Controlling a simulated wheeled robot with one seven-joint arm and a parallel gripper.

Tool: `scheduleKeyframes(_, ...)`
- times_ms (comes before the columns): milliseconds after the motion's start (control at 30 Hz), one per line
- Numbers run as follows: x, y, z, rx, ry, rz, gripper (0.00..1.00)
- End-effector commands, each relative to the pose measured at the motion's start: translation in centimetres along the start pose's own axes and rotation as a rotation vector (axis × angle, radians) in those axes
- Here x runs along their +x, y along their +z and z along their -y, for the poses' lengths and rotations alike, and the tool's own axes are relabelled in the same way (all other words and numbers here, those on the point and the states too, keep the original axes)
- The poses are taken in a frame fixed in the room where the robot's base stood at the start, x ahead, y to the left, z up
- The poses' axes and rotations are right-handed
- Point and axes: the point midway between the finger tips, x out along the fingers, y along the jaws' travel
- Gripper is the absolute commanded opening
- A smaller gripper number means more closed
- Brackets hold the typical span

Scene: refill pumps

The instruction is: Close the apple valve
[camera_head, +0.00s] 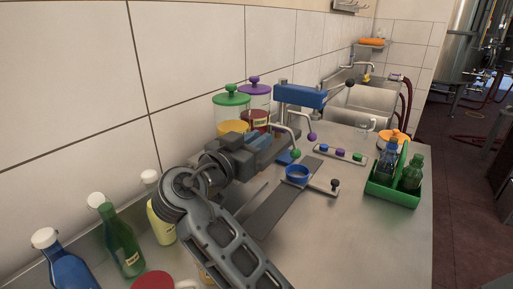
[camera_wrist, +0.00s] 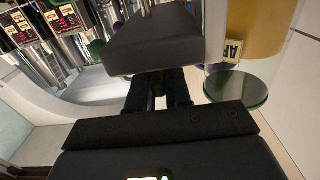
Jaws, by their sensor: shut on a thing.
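The apple dispenser (camera_head: 231,104) is a clear container with a green lid and yellow liquid, against the wall. In the wrist view its yellow body (camera_wrist: 255,35) and part of a label reading "AP" (camera_wrist: 233,50) show at the upper right. My gripper (camera_head: 283,146) is beside the dispenser's front, low under the blue pump head (camera_head: 300,95). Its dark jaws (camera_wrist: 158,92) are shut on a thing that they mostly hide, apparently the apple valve. A green knob (camera_head: 296,153) on a bent metal rod shows just past my gripper. The valve's own position cannot be made out.
A purple-lidded dispenser (camera_head: 256,97) with a purple knob (camera_head: 312,136) stands close behind. A green bottle carrier (camera_head: 392,192) stands at the right. Several bottles (camera_head: 121,235) stand at the left. The right front counter is clear.

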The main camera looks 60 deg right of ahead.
Motion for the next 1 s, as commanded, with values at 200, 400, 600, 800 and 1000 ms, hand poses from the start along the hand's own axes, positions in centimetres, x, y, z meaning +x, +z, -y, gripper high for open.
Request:
scheduleKeyframes(200, 0.0, -0.1, 0.0, -0.001, 0.003, 0.001, 0.00)
scheduleKeyframes(400, 0.0, 0.0, 0.0, -0.001, 0.002, 0.001, 0.34)
scheduleKeyframes(600, 0.0, 0.0, 0.0, -0.001, 0.002, 0.001, 0.39)
scheduleKeyframes(800, -0.8, 0.1, 0.1, -0.001, 0.000, 0.000, 0.39)
scheduleKeyframes(1000, -3.9, 0.1, 0.1, -0.001, -0.002, 0.001, 0.39)
